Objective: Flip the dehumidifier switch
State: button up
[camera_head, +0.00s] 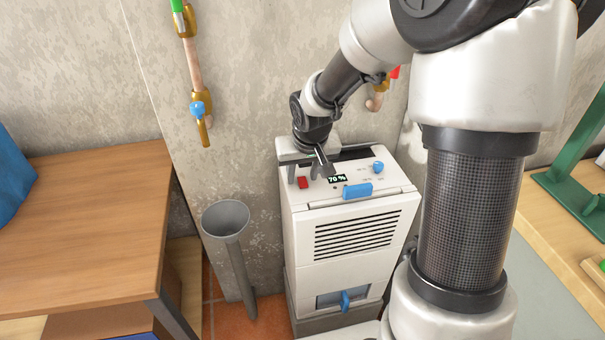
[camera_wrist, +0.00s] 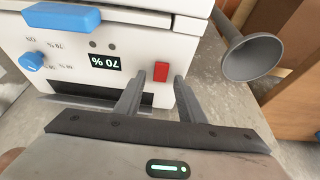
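The white dehumidifier (camera_head: 352,238) stands against the wall. Its top panel holds a small red switch (camera_head: 302,182), left of a display reading 70 %. The red switch also shows in the wrist view (camera_wrist: 161,71). My gripper (camera_head: 303,174) is over the panel's back left part, its fingers pointing down by the switch. In the wrist view my gripper (camera_wrist: 159,79) is open and empty, with the switch seen between and just beyond its fingertips. I cannot tell whether either finger touches the panel. The switch's tilt is too small to tell.
A blue knob (camera_head: 378,167) and a blue handle (camera_head: 357,190) are on the same panel. A grey funnel pipe (camera_head: 228,219) stands left of the dehumidifier. A wooden table (camera_head: 90,215) is at the left, and a bench with a green frame (camera_head: 575,175) at the right.

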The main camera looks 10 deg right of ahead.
grip_shut()
jog(key=shift+w+r+g+p, duration=0.1)
jog(key=shift+r+g+p, duration=0.3)
jog(key=shift+p, duration=0.75)
jog(key=shift+w+g+p, duration=0.15)
jog(key=shift+g+p, duration=0.25)
jog(key=shift+p, duration=0.45)
jog(key=p, duration=0.1)
jog(key=g+p, duration=0.1)
jog(key=shift+w+f+p, duration=0.1)
jog(key=shift+w+p, duration=0.15)
jog(key=shift+p, duration=0.05)
jog(key=shift+f+g+p, duration=0.35)
jog(key=shift+g+p, duration=0.05)
jog(key=shift+g, duration=0.3)
